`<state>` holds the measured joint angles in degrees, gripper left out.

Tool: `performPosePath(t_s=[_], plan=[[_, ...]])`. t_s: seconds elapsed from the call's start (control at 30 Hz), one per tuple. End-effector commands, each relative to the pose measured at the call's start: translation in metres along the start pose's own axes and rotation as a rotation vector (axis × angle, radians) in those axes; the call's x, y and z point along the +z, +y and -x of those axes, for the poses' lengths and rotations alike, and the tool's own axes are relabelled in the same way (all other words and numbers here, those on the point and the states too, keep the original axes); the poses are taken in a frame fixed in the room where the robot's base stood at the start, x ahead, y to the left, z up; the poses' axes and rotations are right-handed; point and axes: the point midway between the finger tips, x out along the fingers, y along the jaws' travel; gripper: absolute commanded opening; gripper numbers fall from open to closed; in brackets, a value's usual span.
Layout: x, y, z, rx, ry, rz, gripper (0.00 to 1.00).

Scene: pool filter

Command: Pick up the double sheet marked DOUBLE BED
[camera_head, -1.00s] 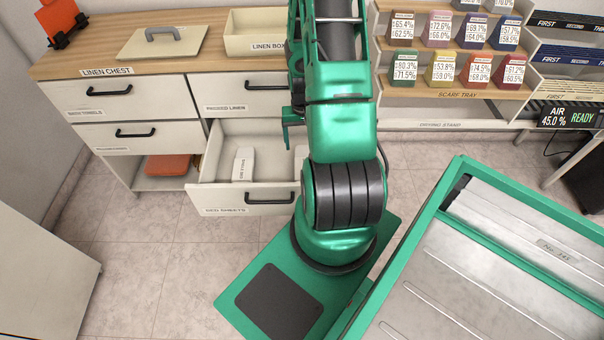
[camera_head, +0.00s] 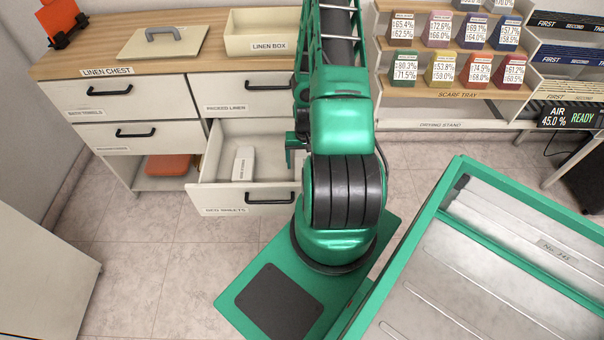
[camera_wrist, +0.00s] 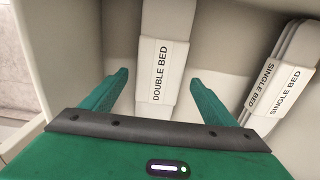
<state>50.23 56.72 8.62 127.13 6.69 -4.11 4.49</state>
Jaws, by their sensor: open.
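The white folded sheet marked DOUBLE BED (camera_wrist: 163,50) lies in the open drawer labelled BED SHEETS (camera_head: 240,197). In the wrist view it sits ahead of my gripper (camera_wrist: 157,90), between the lines of its two fingers. My gripper is open, with nothing held between the fingers. In the head view the sheet (camera_head: 244,163) shows on the drawer's left side, and my gripper (camera_head: 296,150) is at the drawer's right part, partly hidden by my arm. I cannot tell its exact height above the sheet.
Folded sheets marked SINGLE BED (camera_wrist: 285,85) lie right of the double sheet. The drawer wall (camera_wrist: 40,55) is close on the left in the wrist view.

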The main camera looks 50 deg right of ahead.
Motion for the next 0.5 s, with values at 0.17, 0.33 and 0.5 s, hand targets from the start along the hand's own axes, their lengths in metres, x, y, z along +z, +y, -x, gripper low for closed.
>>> performPosePath(t_s=[0.17,0.33,0.5], plan=[[0.005,0.001,-0.022,0.000,-0.004,-0.002,0.80],[0.005,0.001,-0.041,-0.001,-0.002,-0.001,0.80],[0.005,0.001,-0.048,0.000,-0.001,0.000,0.80]])
